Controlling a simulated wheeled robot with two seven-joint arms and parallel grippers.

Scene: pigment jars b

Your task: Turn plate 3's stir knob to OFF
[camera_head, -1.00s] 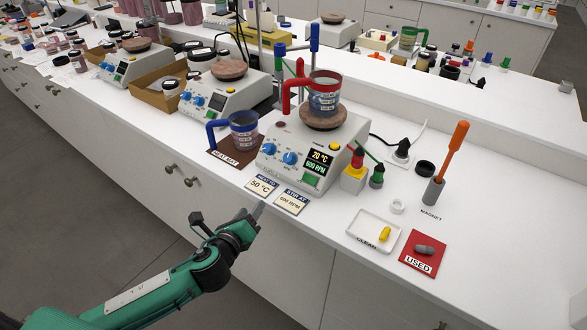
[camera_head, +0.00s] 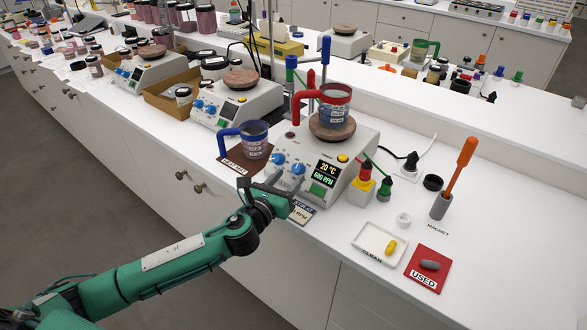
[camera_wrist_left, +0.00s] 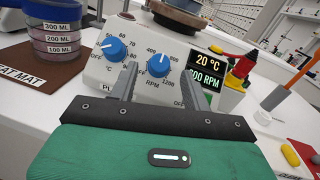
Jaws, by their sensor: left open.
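Plate 3, a white hotplate (camera_head: 337,165), carries a red-handled beaker (camera_head: 334,104) on its round top. Its display (camera_head: 325,173) reads 20 °C and 600 RPM. Its blue stir knob (camera_head: 298,169), marked RPM, also shows in the left wrist view (camera_wrist_left: 158,65). The blue temperature knob (camera_head: 278,159) is left of it, also in the wrist view (camera_wrist_left: 114,48). My left gripper (camera_head: 273,180) is open in front of the knobs. In the wrist view its fingers (camera_wrist_left: 159,84) lie to either side of the stir knob's line, apparently short of it. My right gripper is not in view.
A blue-handled beaker (camera_head: 254,140) stands on the brown heat mat (camera_head: 236,168) left of plate 3. A STIR AT card (camera_head: 302,212) lies before it. To the right are a clean tray (camera_head: 366,255), a red USED mat (camera_head: 420,281) and an orange-handled stick (camera_head: 461,160) in a holder.

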